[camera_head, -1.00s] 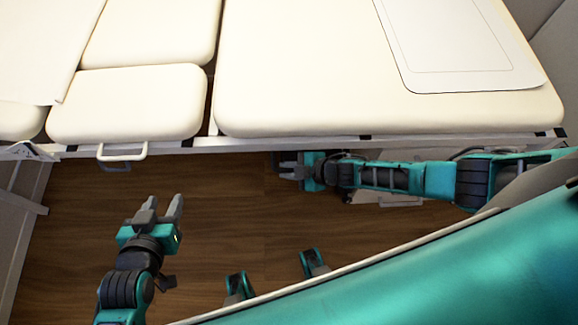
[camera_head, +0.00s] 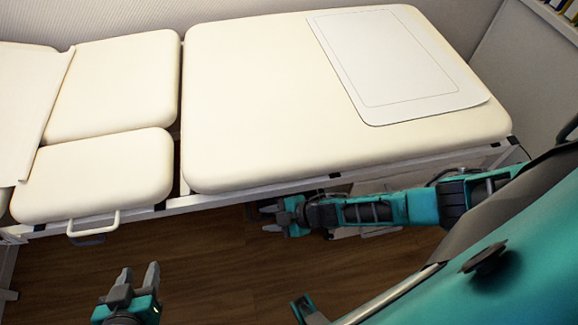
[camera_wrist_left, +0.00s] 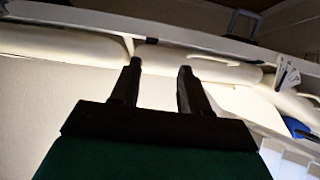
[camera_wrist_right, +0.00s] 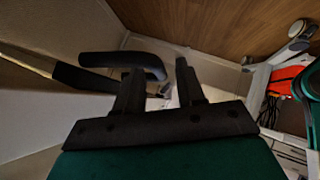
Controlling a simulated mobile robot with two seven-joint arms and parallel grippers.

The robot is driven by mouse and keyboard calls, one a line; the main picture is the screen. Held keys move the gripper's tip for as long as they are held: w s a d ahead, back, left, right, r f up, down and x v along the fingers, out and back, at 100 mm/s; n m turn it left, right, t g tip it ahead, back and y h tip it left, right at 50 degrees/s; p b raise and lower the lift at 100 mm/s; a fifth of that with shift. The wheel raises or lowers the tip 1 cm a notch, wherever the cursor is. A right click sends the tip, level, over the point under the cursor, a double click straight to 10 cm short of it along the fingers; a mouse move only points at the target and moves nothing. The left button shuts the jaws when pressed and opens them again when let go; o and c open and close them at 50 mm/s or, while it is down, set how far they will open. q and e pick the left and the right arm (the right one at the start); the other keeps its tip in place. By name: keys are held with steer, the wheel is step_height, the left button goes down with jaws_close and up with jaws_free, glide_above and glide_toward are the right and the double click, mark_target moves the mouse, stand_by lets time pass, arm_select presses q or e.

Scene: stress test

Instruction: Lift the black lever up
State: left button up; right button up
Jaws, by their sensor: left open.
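A black, curved lever-like bar (camera_wrist_right: 112,62) shows in the right wrist view, left of centre. Its rounded end lies close to the left finger; I cannot tell whether they touch. My right gripper (camera_head: 264,218) is below the couch's front edge in the head view, with its fingers (camera_wrist_right: 160,82) apart. My left gripper (camera_head: 138,272) is open and empty over the floor, in front of the couch's left part. A dark grey loop handle (camera_head: 86,240) hangs at the couch's front left, below a white loop handle (camera_head: 104,228).
The cream padded couch (camera_head: 260,110) fills the upper head view, with a white sheet (camera_head: 398,62) on it. Its metal frame rail (camera_head: 215,202) runs along the front. Wooden floor (camera_head: 210,270) is clear between my arms. An orange-red item (camera_wrist_right: 285,82) shows in the right wrist view.

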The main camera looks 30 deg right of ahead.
steer(key=p+v, duration=0.3)
steer(key=v, duration=0.8)
steer(key=shift+f, duration=0.1)
steer(key=a+r+m+t, duration=0.3)
steer(key=a+r+m, duration=0.4)
steer(key=a, duration=0.2)
steer(key=s+d+r+m+t+h, duration=0.1)
steer(key=d+r+m+h, duration=0.4)
steer(key=d+m, duration=0.2)
steer(key=shift+d+h, duration=0.3)
steer(key=shift+d, duration=0.1)
